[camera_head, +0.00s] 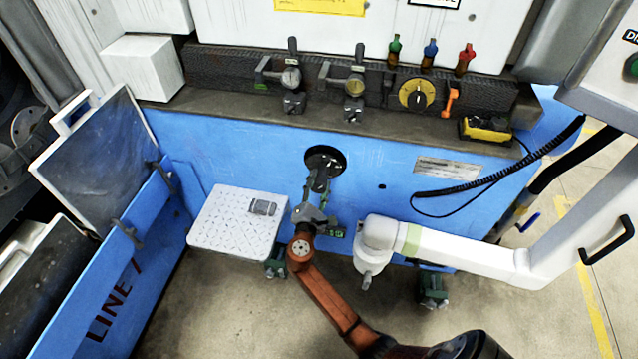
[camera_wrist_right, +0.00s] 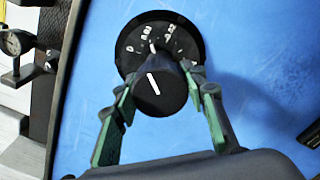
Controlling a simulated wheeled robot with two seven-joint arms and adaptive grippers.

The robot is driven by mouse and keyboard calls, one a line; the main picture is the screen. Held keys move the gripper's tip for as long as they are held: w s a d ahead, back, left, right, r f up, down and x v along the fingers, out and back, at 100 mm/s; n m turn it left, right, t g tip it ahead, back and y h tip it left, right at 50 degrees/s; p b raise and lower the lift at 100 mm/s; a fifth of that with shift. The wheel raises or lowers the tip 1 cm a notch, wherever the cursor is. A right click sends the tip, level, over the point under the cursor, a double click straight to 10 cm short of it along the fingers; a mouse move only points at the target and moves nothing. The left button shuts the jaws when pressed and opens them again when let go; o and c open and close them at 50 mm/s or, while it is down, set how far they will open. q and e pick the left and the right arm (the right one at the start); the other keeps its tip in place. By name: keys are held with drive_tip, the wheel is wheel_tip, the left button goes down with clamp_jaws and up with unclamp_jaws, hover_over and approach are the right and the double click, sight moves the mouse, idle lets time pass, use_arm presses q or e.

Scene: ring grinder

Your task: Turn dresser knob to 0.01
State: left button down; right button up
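The black dresser knob (camera_wrist_right: 161,92) stands out from a round black dial (camera_wrist_right: 185,45) with white numbers on a blue panel. The dial also shows in the head view (camera_head: 325,157). A white line on the knob's face points up and slightly left in the wrist view. The markings include a 0 at the upper left and small decimals to its right, hard to read exactly. In the head view my right gripper (camera_head: 317,190) is just in front of the dial. My left gripper is out of view.
A white tray (camera_head: 215,222) is left of my gripper. A white jointed arm (camera_head: 460,250) crosses at the right. The blue panel (camera_head: 270,150) around the dial is mostly clear.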

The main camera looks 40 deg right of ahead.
drive_tip(key=o, duration=0.5)
drive_tip(key=v, duration=1.2)
